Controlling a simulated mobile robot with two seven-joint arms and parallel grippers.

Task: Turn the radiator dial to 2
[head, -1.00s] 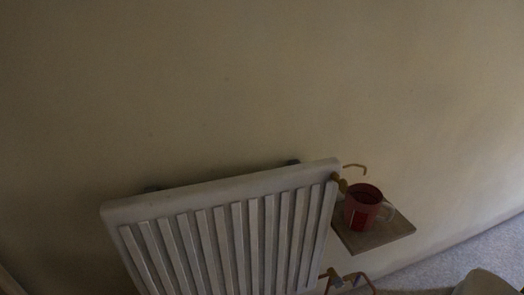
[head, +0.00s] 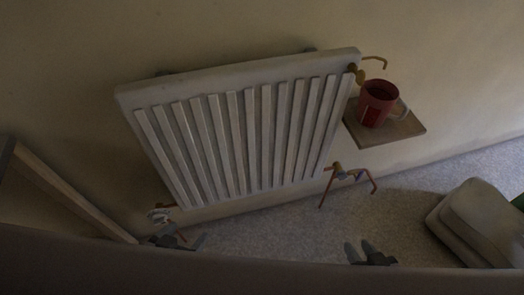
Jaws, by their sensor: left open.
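The white ribbed radiator (head: 240,82) hangs on the wall in the middle of the head view. A small pale round dial (head: 158,214) with dark marks sits at its lower left corner, by a copper pipe. The marks are too small to read. My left gripper (head: 186,240) is open and empty, just below and right of the dial in the picture, apart from it. My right gripper (head: 361,246) is at the bottom, right of the radiator, with its fingers apart and nothing between them.
A red mug (head: 376,104) stands on a small wooden shelf (head: 400,131) right of the radiator. Copper pipework (head: 350,173) sticks out at the radiator's lower right. A wooden frame (head: 70,190) leans at left. A grey padded object (head: 474,222) is on the carpet at right.

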